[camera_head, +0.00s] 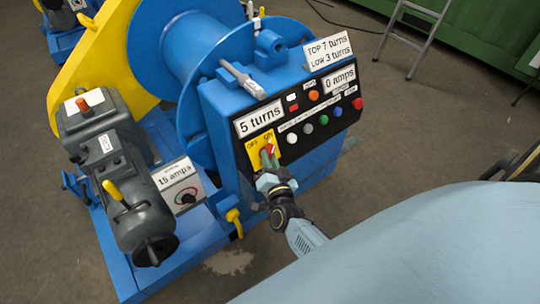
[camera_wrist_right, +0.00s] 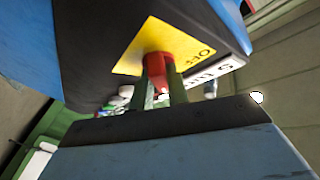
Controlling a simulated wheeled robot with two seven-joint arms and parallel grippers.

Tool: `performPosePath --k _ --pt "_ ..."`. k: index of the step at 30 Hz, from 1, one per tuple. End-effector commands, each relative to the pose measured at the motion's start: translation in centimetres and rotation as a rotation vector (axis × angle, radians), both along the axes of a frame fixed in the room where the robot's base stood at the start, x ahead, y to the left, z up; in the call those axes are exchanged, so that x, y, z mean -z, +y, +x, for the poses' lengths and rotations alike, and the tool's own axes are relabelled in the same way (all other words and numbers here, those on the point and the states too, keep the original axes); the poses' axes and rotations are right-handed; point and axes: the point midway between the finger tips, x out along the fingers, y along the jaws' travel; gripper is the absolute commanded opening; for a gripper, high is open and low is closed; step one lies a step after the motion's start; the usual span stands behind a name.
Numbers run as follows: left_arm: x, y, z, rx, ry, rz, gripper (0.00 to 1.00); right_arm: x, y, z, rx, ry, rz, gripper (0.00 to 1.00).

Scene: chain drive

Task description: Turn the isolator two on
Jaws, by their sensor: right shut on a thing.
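The isolator is a red knob (camera_head: 270,149) on a yellow plate (camera_head: 253,150) marked OFF and ON, at the lower left of the black panel of the blue winch. In the head view the knob points up towards the right, on the ON side. My right gripper (camera_head: 268,162) reaches up from below and is shut on the knob. In the right wrist view the red knob (camera_wrist_right: 158,72) sits between my gripper's two green fingers (camera_wrist_right: 160,92), in front of the yellow plate (camera_wrist_right: 165,45). My left gripper is not in view.
The panel (camera_head: 310,108) carries several coloured buttons and signs reading 5 turns and 0 amps. A grey motor (camera_head: 105,165) with yellow levers and a 15 amps box (camera_head: 180,187) stand at left. A stepladder (camera_head: 405,35) stands behind.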

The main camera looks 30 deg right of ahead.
Motion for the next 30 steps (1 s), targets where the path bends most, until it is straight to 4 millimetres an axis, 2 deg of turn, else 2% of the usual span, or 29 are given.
performPosePath --k 20,21,25,30 --pt "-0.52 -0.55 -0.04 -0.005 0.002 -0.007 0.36 0.01 0.09 0.02 0.027 0.005 0.055 0.00" --pt "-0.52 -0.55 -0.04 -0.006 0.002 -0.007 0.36 0.00 0.08 0.02 0.026 0.004 0.055 0.20" --pt "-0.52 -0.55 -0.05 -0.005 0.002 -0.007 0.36 -0.01 0.08 0.02 0.026 0.005 0.054 0.37" --pt "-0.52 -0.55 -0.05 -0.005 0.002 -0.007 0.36 -0.04 0.07 0.02 0.026 0.004 0.052 0.38"
